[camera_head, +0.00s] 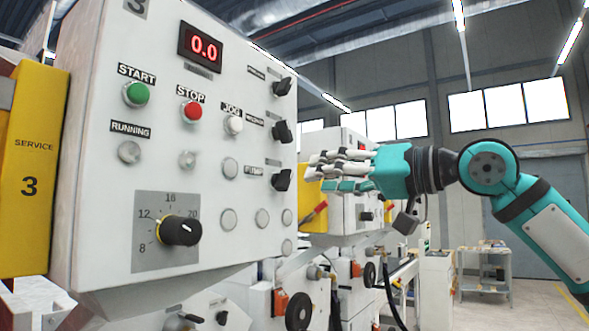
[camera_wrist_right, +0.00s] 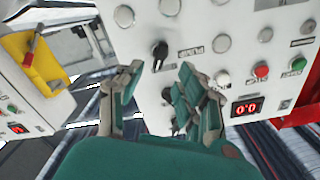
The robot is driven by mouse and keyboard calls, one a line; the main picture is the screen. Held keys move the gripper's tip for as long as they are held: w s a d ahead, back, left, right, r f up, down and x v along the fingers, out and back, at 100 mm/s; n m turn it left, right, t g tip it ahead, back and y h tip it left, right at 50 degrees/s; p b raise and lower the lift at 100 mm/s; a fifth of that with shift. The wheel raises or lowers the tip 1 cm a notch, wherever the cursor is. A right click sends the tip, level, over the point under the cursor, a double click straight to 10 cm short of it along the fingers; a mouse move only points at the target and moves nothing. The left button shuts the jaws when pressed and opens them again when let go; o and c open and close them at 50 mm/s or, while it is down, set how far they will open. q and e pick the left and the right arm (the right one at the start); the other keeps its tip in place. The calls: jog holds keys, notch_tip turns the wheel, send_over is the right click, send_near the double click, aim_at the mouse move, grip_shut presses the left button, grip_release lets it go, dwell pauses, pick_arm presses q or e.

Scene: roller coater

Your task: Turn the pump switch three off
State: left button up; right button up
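The control panel (camera_head: 215,150) marked 3 stands close on the left in the head view. Its black pump switch (camera_head: 281,180) sits right of the PUMP label (camera_head: 254,171), lowest of a column of three black switches. In the right wrist view, the panel appears upside down and the pump switch (camera_wrist_right: 160,52) is just beyond the fingertips. My right gripper (camera_head: 312,172) is to the right of the switch in the head view. Its fingers (camera_wrist_right: 160,72) are spread, with nothing between the tips; they appear apart from the switch. My left gripper is not in view.
Above the pump switch are the middle switch (camera_head: 283,132) and the top switch (camera_head: 283,87). A green START button (camera_head: 136,94), red STOP button (camera_head: 191,111) and large dial (camera_head: 181,231) share the panel. Another panel (camera_head: 345,210) with a yellow part stands behind my right gripper.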

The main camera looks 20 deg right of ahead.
aim_at(289, 180)
jog(key=p+x, duration=0.1)
jog(key=x, duration=0.4)
jog(key=shift+w+a+r+p, duration=0.1)
jog(key=shift+w+a+p, duration=0.15)
jog(key=shift+w+p, duration=0.05)
jog(key=shift+w+a, duration=0.25)
jog(key=shift+w, duration=0.05)
grip_shut()
